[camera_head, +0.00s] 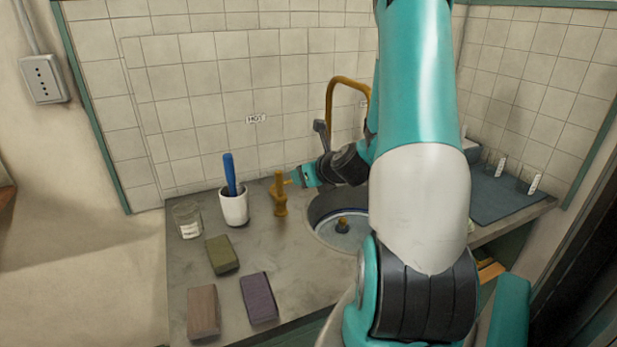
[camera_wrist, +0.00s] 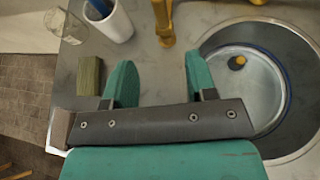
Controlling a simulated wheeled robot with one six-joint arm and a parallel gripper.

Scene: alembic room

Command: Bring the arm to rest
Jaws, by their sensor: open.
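My arm reaches over the counter from the right of the head view. My gripper (camera_head: 291,180) is beside the brass tap (camera_head: 280,195) at the left edge of the sink. In the wrist view my gripper (camera_wrist: 162,50) has its two teal fingers spread wide, with only bare counter between them. The tap (camera_wrist: 164,22) stands beyond the fingertips there. In the head view the fingertips are small, and I cannot tell whether they touch the tap.
A white cup (camera_head: 234,207) with a blue handle in it, a glass jar (camera_head: 187,220), a green block (camera_head: 222,254), a brown block (camera_head: 203,312) and a purple block (camera_head: 258,298) stand left on the counter. The round sink (camera_head: 338,238) lies right of the tap.

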